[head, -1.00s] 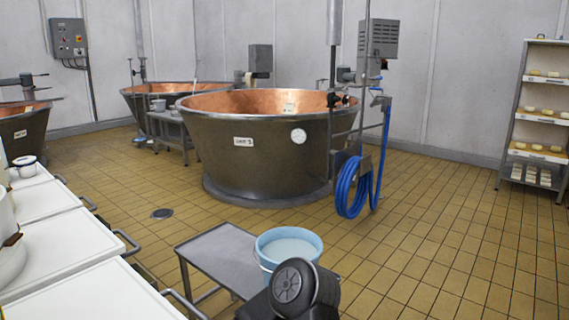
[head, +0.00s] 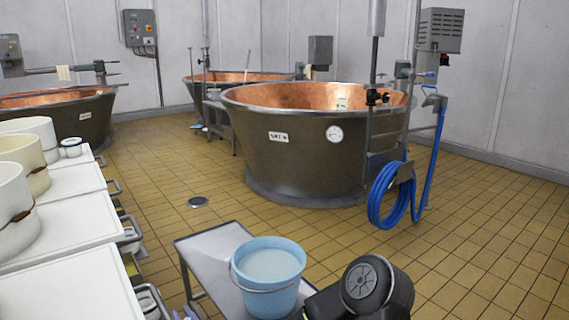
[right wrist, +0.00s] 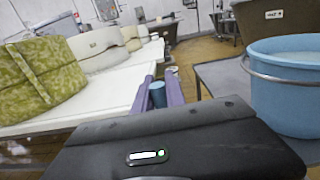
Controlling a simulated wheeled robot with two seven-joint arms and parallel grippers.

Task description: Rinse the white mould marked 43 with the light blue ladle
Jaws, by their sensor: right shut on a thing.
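My right gripper (right wrist: 160,98) shows in the right wrist view with its purple fingers shut on a light blue thing, which I take to be the ladle (right wrist: 157,94); only a short piece shows. The fingertips just show at the bottom edge of the head view (head: 182,314), left of the bucket. White and cream moulds stand on the white tables at left: a white one (head: 12,212), a cream one (head: 30,160) and a white one (head: 36,128). A white mould with a small label (right wrist: 98,52) is in the right wrist view; I cannot read any number. My left gripper is not in view.
A light blue bucket of cloudy liquid (head: 268,282) stands on a grey metal trolley (head: 205,246). A green patterned mould or wrap (right wrist: 45,78) is at left in the right wrist view. Copper vats (head: 300,150) and a blue hose (head: 385,195) are farther back. Tiled floor lies open at right.

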